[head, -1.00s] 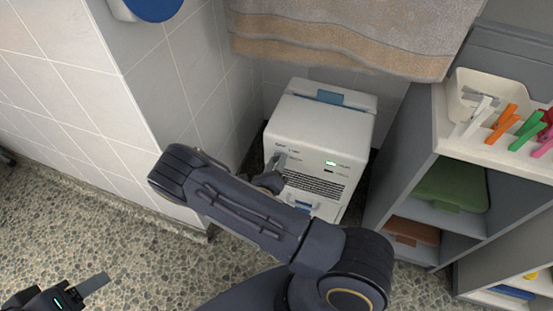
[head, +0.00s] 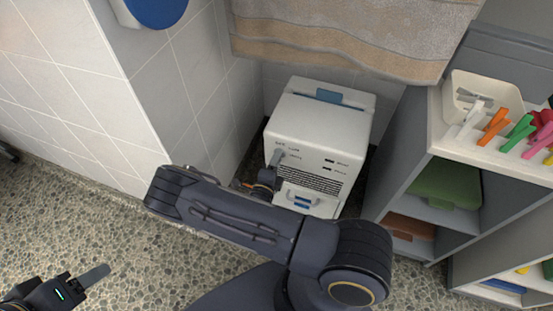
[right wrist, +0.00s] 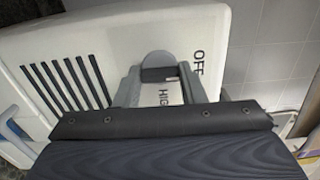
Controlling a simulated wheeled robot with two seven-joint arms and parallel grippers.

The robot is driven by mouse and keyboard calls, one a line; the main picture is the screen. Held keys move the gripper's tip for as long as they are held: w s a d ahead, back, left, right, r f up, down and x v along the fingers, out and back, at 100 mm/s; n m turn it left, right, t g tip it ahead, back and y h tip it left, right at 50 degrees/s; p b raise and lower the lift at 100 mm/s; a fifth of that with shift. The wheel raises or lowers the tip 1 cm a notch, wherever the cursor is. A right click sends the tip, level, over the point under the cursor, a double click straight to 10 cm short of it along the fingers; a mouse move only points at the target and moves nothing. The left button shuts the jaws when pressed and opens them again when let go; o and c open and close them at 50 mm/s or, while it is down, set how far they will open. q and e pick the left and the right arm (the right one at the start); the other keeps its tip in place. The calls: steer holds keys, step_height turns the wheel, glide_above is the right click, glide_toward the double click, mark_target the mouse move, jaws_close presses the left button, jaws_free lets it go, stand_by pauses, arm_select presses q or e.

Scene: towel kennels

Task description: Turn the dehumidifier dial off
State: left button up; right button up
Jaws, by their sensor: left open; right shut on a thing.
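The white dehumidifier (head: 325,115) stands on the floor in the corner, with a blue patch on top and a slatted front. Its two small front indicators look dark. In the right wrist view its grey dial (right wrist: 158,60) sits beside the printed OFF and HIGH labels. My right gripper (right wrist: 160,80) is shut on the dial, one finger on each side. In the head view the right gripper (head: 278,160) is at the front panel's left side, small and partly hidden by my arm. My left gripper (head: 88,280) is open and empty at the lower left, far from the dehumidifier.
A tiled wall (head: 190,90) stands close on the left. A beige towel (head: 350,35) hangs above.

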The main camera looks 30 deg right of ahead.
steer(key=shift+s+f+n, duration=0.1)
steer(key=shift+n, duration=0.2)
steer(key=o, duration=1)
steer(key=shift+a, duration=0.1)
steer(key=p+v, duration=0.1)
steer(key=v, duration=0.6)
steer(key=shift+s+a, duration=0.2)
steer(key=shift+s, duration=0.1)
